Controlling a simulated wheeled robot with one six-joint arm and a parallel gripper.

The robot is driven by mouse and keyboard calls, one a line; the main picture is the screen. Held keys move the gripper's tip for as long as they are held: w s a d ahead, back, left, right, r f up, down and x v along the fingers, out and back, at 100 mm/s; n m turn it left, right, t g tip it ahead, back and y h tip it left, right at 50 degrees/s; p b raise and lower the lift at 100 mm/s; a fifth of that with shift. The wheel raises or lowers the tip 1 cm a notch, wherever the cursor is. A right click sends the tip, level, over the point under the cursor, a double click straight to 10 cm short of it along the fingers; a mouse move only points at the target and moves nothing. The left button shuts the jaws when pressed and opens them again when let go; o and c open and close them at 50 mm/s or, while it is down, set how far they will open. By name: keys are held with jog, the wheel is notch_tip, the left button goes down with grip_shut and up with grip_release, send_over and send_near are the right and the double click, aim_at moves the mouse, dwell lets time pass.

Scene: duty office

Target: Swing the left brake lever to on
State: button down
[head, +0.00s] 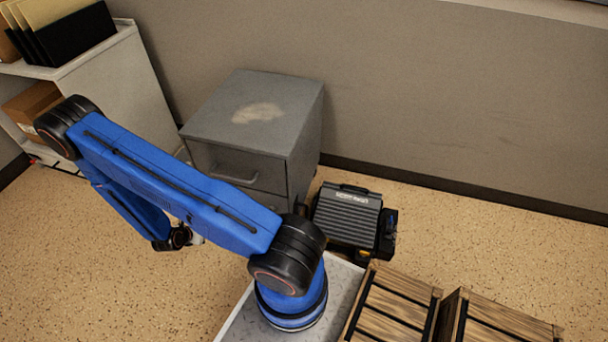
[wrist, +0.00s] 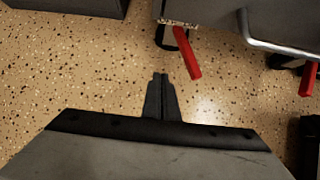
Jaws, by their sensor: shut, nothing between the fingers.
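The left brake lever (wrist: 187,54) is a red bar in the wrist view. It sticks out from a dark caster at the lower left corner of the grey drawer cabinet and slants down and slightly right. A second red brake lever (wrist: 308,78) shows at the right edge.
The cabinet's metal drawer handle (wrist: 265,46) juts out right of the left lever. A white shelf (head: 120,85) with folders stands at the left. A black ridged case (head: 347,215) sits right of the cabinet, and wooden crates (head: 390,308) stand in front. Speckled floor (head: 90,270) is clear at left.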

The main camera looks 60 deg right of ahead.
jog(key=s+a+r, duration=0.1)
jog(key=a+r, duration=0.4)
jog(key=a, duration=0.1)
jog(key=shift+s+a, duration=0.15)
jog(key=shift+a, duration=0.05)
dwell(0.6)
dwell(0.4)
jog(key=w+d+r+m, duration=0.1)
jog(key=w+r+m, duration=0.15)
jog(key=r, duration=0.75)
jog(key=w+d+r+m, duration=0.1)
jog(key=d+r+m, duration=0.15)
jog(key=r, duration=0.65)
jog(key=s+d+r+m, duration=0.1)
jog(key=s+r+m, duration=0.2)
jog(key=r, duration=0.6)
jog(key=s+r+m, duration=0.3)
jog(key=r, duration=0.6)
jog(key=s+a+r+m+t+y, duration=0.1)
jog(key=s+a+r+m+y, duration=0.2)
jog(key=s+r, duration=0.8)
jog(key=s+a+r+m+t+y, duration=0.2)
jog(key=s+a+r+m+y, duration=0.2)
jog(key=s+r, duration=0.7)
jog(key=s+a+m, duration=0.2)
jog(key=shift+s+r, duration=0.35)
jog(key=shift+s, duration=0.05)
